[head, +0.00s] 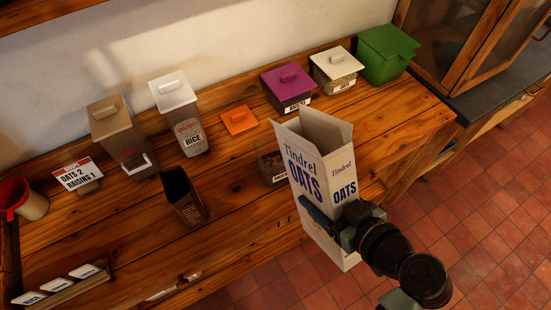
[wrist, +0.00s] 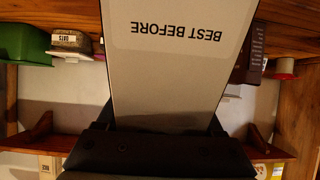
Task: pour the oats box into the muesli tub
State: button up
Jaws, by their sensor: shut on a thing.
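The oats box (head: 325,175), white with "Tindrel OATS" in blue, is held near-upright with its top flaps open, above the front edge of the shelf. My gripper (head: 345,225) is shut on its lower part. In the wrist view the box (wrist: 170,70) fills the middle, showing "BEST BEFORE" upside down. The muesli tub (head: 271,167) is clear with dark contents low inside. It stands on the shelf just left of and behind the box, which hides its right part and most of its label. An orange lid (head: 239,120) lies on the shelf behind it.
Left are a tan-lidded tub (head: 118,130), a rice tub (head: 183,120), a dark open container (head: 184,196), a recipe card (head: 78,175) reading "OATS 2 RAISINS 1" and a red mug (head: 22,200). Purple-lidded (head: 287,85), cream-lidded (head: 336,68) and green (head: 386,53) tubs stand at the back.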

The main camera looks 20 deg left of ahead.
jog(key=shift+s+d+r+g+h+p, duration=0.1)
jog(key=shift+d+g+h+p, duration=0.1)
jog(key=shift+g+h+p, duration=0.15)
jog(key=shift+p, duration=0.4)
jog(key=shift+s+g+h+p, duration=0.1)
jog(key=shift+g+h+p, duration=0.35)
jog(key=shift+h+p, duration=0.1)
jog(key=shift+h+p, duration=0.3)
jog(key=shift+p, duration=0.3)
jog(key=shift+f+g+h+p, duration=0.3)
jog(key=shift+f, duration=0.05)
